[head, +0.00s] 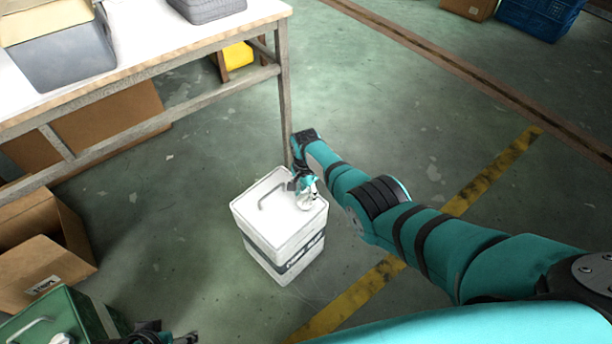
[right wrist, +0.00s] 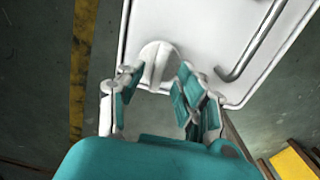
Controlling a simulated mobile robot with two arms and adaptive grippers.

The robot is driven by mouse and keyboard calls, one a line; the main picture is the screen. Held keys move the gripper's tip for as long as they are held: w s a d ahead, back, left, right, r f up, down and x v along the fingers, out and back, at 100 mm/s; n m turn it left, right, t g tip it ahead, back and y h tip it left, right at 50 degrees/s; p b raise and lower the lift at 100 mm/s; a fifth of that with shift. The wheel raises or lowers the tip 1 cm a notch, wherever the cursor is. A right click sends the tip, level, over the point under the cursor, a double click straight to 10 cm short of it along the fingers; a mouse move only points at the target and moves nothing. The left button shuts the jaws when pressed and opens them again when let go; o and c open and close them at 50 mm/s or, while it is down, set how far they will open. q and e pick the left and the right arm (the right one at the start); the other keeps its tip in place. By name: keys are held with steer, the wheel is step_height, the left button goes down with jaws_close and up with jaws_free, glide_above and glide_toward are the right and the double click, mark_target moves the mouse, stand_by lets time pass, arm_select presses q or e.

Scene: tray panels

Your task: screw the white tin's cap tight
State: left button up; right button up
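The white tin (head: 283,265) stands upright on the floor in the head view, with a dark label band and a bent handle on top. Its white round cap (right wrist: 158,62), with a raised ridge, sits near a corner of the top. My right gripper (right wrist: 158,72) is over that corner, its teal-padded fingers apart. The fingertips lie on either side of the cap, close to its edges; I cannot make out firm contact. My left gripper (head: 165,336) shows only partly at the bottom edge of the head view, beside a green tin (head: 105,318); its fingers are unclear.
A workbench (head: 170,50) with grey bins stands behind the white tin, one leg close to my right wrist. Open cardboard boxes (head: 40,245) lie to the left.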

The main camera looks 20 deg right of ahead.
mark_target(306, 196)
step_height(306, 196, up, 11)
stand_by(0.4)
steer(key=shift+s, duration=0.1)
stand_by(0.3)
